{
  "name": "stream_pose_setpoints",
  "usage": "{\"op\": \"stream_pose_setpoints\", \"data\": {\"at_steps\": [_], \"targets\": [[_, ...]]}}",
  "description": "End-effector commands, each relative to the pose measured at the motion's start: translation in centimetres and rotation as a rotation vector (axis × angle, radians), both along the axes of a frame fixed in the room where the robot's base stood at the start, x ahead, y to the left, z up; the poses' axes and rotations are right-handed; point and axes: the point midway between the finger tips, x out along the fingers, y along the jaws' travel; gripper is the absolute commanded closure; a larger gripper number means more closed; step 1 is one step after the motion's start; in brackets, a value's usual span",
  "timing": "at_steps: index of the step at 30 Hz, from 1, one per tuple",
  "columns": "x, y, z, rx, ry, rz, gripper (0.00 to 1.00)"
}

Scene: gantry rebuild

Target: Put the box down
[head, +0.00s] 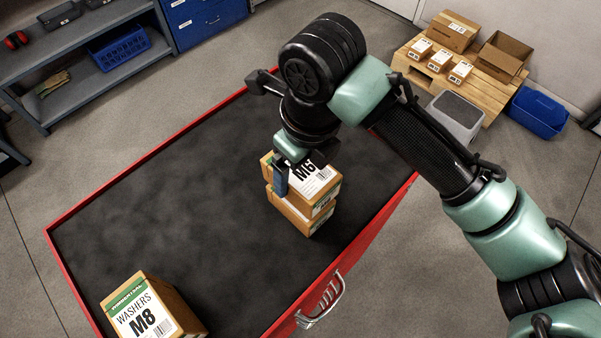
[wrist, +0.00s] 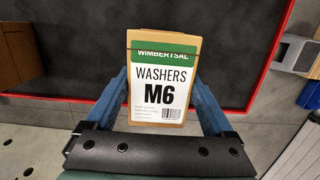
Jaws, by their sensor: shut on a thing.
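A cardboard box of M6 washers (head: 318,181) with a green and white label is in my gripper (head: 297,172). In the wrist view the blue fingers are on either side of the M6 box (wrist: 165,84), label facing the camera. In the head view it is directly above another cardboard box (head: 300,216) on the dark top of the red-edged bench (head: 170,190). The two boxes look touching or nearly so; I cannot tell if the lower one bears the upper. The far finger is mostly hidden.
An M8 washers box (head: 148,312) stands at the bench's near left corner. The dark top between is clear. A pallet (head: 480,85) with boxes, a grey bin (head: 455,115) and a blue crate (head: 537,112) are on the floor at the right. Shelves (head: 85,45) stand back left.

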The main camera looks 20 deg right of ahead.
Motion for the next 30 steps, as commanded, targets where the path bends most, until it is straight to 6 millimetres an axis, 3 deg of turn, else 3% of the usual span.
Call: {"op": "stream_pose_setpoints", "data": {"at_steps": [6,17,18,19,30], "targets": [[0.0,0.0,-2.6,0.002,0.000,-0.003,1.00],[0.0,0.0,-3.2,0.000,-0.002,-0.001,1.00],[0.0,0.0,-3.1,0.000,0.000,-0.001,0.06],[0.0,0.0,-3.0,0.000,0.000,-0.001,0.00],[0.0,0.0,-2.4,-0.001,-0.001,0.000,0.00]]}}
